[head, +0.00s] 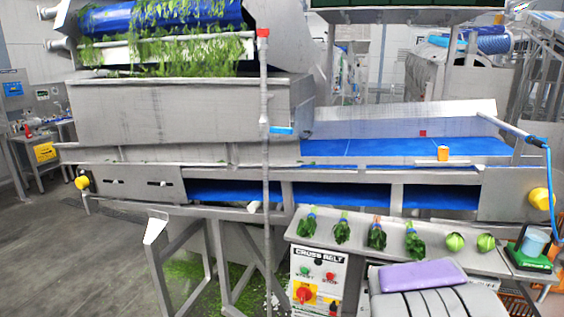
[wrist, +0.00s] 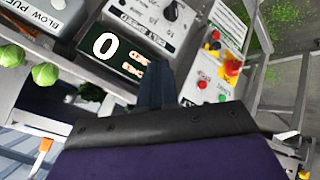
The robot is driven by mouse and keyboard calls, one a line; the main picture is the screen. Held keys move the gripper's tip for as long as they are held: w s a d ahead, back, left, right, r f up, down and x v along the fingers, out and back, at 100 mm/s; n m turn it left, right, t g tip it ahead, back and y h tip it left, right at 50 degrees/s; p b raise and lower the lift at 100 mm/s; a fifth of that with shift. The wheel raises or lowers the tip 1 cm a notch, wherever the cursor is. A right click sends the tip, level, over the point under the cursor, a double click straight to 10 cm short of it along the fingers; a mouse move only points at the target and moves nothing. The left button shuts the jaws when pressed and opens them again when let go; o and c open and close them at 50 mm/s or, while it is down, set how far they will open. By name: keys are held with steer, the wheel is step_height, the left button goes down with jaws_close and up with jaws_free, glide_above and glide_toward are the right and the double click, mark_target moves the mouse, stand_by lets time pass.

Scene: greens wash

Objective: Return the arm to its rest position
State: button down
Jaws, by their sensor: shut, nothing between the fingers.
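My gripper (wrist: 155,75) shows in the wrist view as dark fingers, shut and empty, pointing up the picture. A purple and black part of my arm fills the bottom of that view. In the head view, a purple and grey part of mine is at the bottom right; I cannot make out the fingers there. The wrist view looks at a belt speed panel (wrist: 172,35) with a dark display reading 0 and a black knob. The cross belt panel (wrist: 222,70), with its red stop knob, is to the right; it also shows in the head view (head: 318,262).
A steel shelf (head: 390,235) with several bunches of greens (head: 343,230) and two round green heads (head: 454,241) runs beside me. A blue belt (head: 400,149) and a steel tank (head: 185,110) lie behind. Open floor (head: 85,250) is at left.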

steer(key=s+a+r+m+g+y, duration=0.1)
steer(key=s+a+g, duration=0.2)
steer(key=s, duration=0.9)
steer(key=s+a+r+m+g+y, duration=0.1)
steer(key=s+a, duration=0.5)
steer(key=s, duration=0.6)
steer(key=s+a+r+m+g+y, duration=0.1)
steer(key=s+a+r+m+g, duration=0.2)
steer(key=s, duration=0.9)
steer(key=a+g, duration=0.1)
steer(key=g, duration=0.1)
steer(key=shift+s+a+g+y, duration=0.3)
steer(key=shift+s+g, duration=0.05)
steer(key=shift+g, duration=0.05)
steer(key=shift+d+r, duration=0.1)
steer(key=shift+d, duration=0.05)
